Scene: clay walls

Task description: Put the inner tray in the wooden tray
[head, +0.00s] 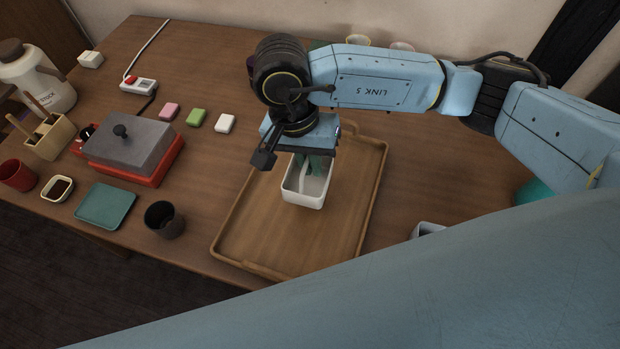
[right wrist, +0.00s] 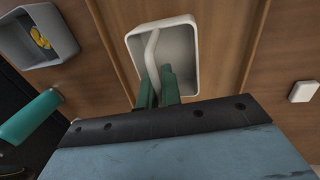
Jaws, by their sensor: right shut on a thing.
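The inner tray (head: 304,194) is a small white rectangular tray with a curved divider inside. The wooden tray (head: 255,235) is a wide, shallow brown tray on the table, with a raised rim. My right gripper (head: 312,165) is shut on the inner tray's divider; its green fingers pinch it in the right wrist view (right wrist: 158,88). In the head view the inner tray appears over the wooden tray's middle, inside its rim. I cannot tell whether it touches the floor of the wooden tray. My left gripper is not in view.
Left of the wooden tray are a dark cup (head: 164,220), a teal plate (head: 105,206) and a red box with a grey lid (head: 130,150). Pink, green and white blocks (head: 225,124) lie behind. A grey container (right wrist: 38,38) holds something yellow.

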